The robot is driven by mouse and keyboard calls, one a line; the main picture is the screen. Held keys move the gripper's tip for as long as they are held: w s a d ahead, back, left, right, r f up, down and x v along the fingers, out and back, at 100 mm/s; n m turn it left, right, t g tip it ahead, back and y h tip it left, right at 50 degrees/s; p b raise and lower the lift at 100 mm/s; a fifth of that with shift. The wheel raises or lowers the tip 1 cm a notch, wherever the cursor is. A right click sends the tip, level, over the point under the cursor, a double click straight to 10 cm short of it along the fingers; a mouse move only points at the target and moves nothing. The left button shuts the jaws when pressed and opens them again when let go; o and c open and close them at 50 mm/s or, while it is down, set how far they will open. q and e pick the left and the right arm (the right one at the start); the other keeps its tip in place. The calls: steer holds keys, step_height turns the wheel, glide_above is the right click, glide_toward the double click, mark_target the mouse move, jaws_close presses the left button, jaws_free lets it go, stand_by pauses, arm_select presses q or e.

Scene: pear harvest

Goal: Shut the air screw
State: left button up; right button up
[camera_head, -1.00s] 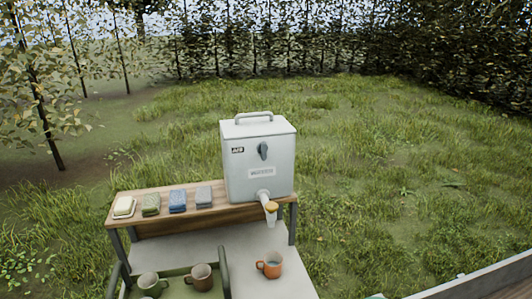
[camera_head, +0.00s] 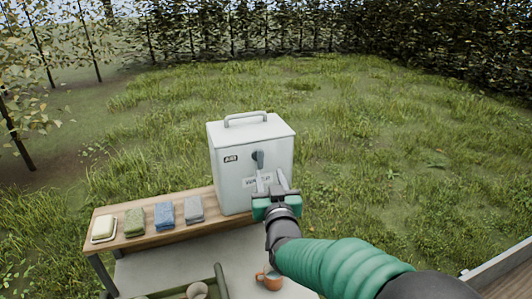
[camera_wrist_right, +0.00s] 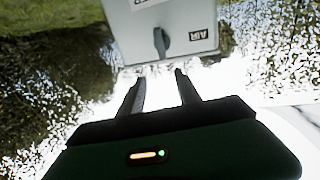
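The air screw (camera_head: 257,158) is a dark grey knob on the front of a white dispenser box (camera_head: 230,175) labelled AIR, standing on the wooden shelf. It also shows in the right wrist view (camera_wrist_right: 161,42), where the box is upside down. My right gripper (camera_head: 268,178) is in front of the box, just below the knob. In the right wrist view its two fingers (camera_wrist_right: 160,82) are spread with nothing between them, apart from the knob. The dispenser's tap is hidden behind my right gripper. My left gripper is not in view.
The wooden shelf (camera_head: 150,239) holds a soap dish (camera_head: 104,228) and folded cloths in green (camera_head: 134,222), blue (camera_head: 165,216) and grey (camera_head: 194,210). Grass lies behind.

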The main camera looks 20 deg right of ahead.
mark_target(260, 155)
steer(key=w+p, duration=0.1)
steer(key=w, duration=0.6)
steer(key=w+d+f+p, duration=0.1)
steer(key=w, duration=0.3)
steer(key=shift+w+f+p, duration=0.1)
steer(key=shift+p, duration=0.2)
steer(key=shift+w+a, duration=0.1)
steer(key=shift+w, duration=0.2)
steer(key=shift+r, duration=0.35)
steer(key=shift+w+d+f, duration=0.1)
steer(key=shift+d+f, duration=0.05)
steer(key=shift+d, duration=0.05)
steer(key=shift+w+d+f, duration=0.15)
steer(key=shift+w, duration=0.1)
steer(key=c, duration=0.4)
jaws_close()
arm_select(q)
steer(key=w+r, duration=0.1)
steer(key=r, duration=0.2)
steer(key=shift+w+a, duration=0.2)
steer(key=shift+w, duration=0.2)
arm_select(e)
steer(key=shift+a, duration=0.2)
